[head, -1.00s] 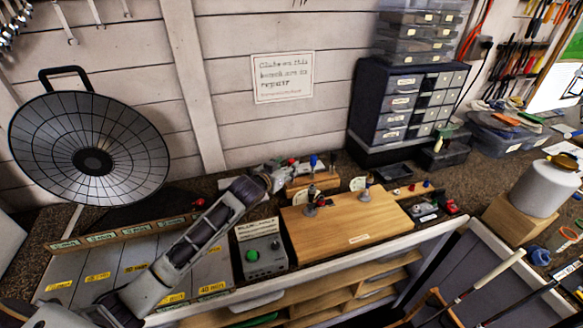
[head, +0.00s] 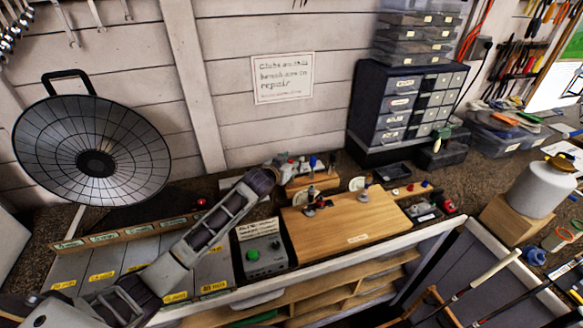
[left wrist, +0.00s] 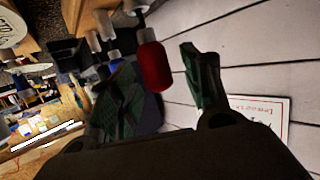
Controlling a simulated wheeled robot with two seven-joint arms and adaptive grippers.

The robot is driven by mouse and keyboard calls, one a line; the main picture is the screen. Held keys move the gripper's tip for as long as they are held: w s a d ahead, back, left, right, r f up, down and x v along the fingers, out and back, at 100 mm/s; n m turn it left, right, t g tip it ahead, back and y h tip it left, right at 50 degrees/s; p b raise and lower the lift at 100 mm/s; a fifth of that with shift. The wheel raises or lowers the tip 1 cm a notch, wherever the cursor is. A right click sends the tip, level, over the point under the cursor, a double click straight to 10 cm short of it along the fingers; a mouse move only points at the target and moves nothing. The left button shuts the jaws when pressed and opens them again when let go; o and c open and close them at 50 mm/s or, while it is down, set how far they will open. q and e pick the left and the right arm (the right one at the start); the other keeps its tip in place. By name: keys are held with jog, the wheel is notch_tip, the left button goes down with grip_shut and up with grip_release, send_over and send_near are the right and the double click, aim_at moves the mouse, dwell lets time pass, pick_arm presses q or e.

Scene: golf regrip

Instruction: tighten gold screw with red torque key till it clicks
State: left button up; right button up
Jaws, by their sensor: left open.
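The red torque key's handle (left wrist: 152,66) shows in the left wrist view between the two dark fingers of my left gripper (left wrist: 158,58). The fingers are apart; I cannot tell whether either touches it. In the head view my left gripper (head: 284,161) is small and blurred at the back of the bench, at the left end of a wooden key rack (head: 300,186). A blue-handled key (head: 312,162) stands in the rack to its right. The gold screw is too small to make out among the fittings on the wooden board (head: 345,222). My right gripper is out of view.
A grey box with a green button (head: 262,257) stands left of the board. A labelled sectioned tray (head: 125,255) lies under my left arm. A dark drawer cabinet (head: 400,105) stands behind right. The board's front middle is clear.

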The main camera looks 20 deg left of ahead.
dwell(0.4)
pick_arm(q)
grip_shut()
jog(key=shift+r, duration=0.15)
notch_tip(320, 180, up, 8)
jog(key=shift+b, duration=0.85)
jog(key=shift+r, duration=0.8)
jog(key=shift+r, duration=0.15)
